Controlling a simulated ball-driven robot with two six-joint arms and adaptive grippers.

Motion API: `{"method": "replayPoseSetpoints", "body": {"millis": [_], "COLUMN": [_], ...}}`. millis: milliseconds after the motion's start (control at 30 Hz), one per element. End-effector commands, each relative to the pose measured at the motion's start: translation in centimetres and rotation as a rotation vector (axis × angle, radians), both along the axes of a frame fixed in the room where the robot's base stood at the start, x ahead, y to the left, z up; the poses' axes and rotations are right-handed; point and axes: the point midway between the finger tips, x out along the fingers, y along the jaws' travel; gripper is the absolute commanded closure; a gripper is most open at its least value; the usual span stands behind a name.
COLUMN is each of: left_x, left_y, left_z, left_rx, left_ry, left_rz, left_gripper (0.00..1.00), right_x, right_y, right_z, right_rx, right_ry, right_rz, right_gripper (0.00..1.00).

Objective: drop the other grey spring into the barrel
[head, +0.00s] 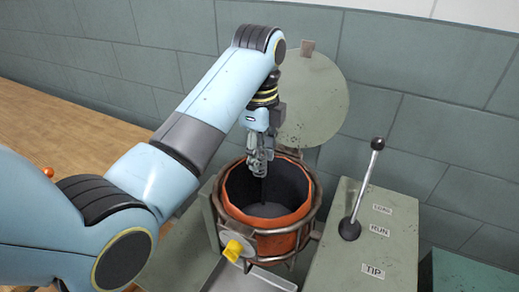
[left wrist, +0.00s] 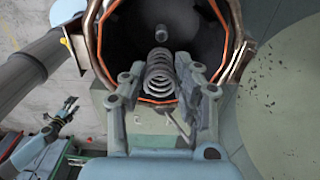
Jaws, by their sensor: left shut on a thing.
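My left gripper (head: 262,166) points down over the mouth of the orange-rimmed barrel (head: 264,241). In the left wrist view, its two fingers (left wrist: 163,92) are shut on a grey coil spring (left wrist: 160,72). The spring lies against the barrel's opening (left wrist: 117,38) in that view. It is hard to make out in the head view. A small grey cylindrical piece (left wrist: 160,33) shows against the dark inside of the barrel; I cannot tell what it is. What seems to be my right gripper (left wrist: 68,108) is small at the lower left of the left wrist view.
A round grey-green lid (head: 315,100) stands open behind the barrel. A control box (head: 372,245) with a lever (head: 362,190) and labels stands close on its right. A metal chute (head: 245,277) lies in front, and a wooden surface (head: 70,130) is at left.

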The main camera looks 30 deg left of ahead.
Motion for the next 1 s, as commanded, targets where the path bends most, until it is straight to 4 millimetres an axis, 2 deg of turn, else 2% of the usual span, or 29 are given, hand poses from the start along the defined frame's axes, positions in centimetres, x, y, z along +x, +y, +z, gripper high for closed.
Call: {"method": "replayPoseSetpoints", "body": {"millis": [33, 167, 400, 567, 767, 800, 1000], "left_x": [-0.1, -0.1, -0.1, 0.0, 0.0, 0.0, 0.0], "left_y": [0.0, 0.0, 0.0, 0.0, 0.0, 0.0, 0.0], "left_z": [-0.6, -2.3, -4.6, -5.0, -5.0, -5.0, -5.0], "left_rx": [0.0, 0.0, 0.0, 0.0, 0.0, 0.0, 0.0], "left_ry": [0.004, 0.003, 0.002, 0.0, 0.0, 0.0, 0.0], "left_rz": [0.0, 0.0, 0.0, 0.0, 0.0, 0.0, 0.0], "left_gripper": [1.0, 1.0, 1.0, 1.0, 1.0, 0.67, 0.43], "right_x": [-0.9, -1.6, -0.2, 0.8, 0.5, 0.4, -0.2], "right_y": [-0.1, -0.1, -0.1, -0.1, 0.0, 0.0, 0.0], "right_z": [0.0, -0.1, 0.0, 0.1, 0.1, 0.1, 0.0], "right_rx": [0.0, -0.002, -0.001, -0.001, -0.001, -0.001, 0.0], "right_ry": [0.013, 0.024, 0.002, -0.014, -0.01, -0.008, 0.002], "right_rz": [0.0, -0.001, 0.001, 0.001, 0.001, 0.001, 0.0], "right_gripper": [0.43, 0.43, 0.43, 0.43, 0.43, 0.43, 0.43]}}
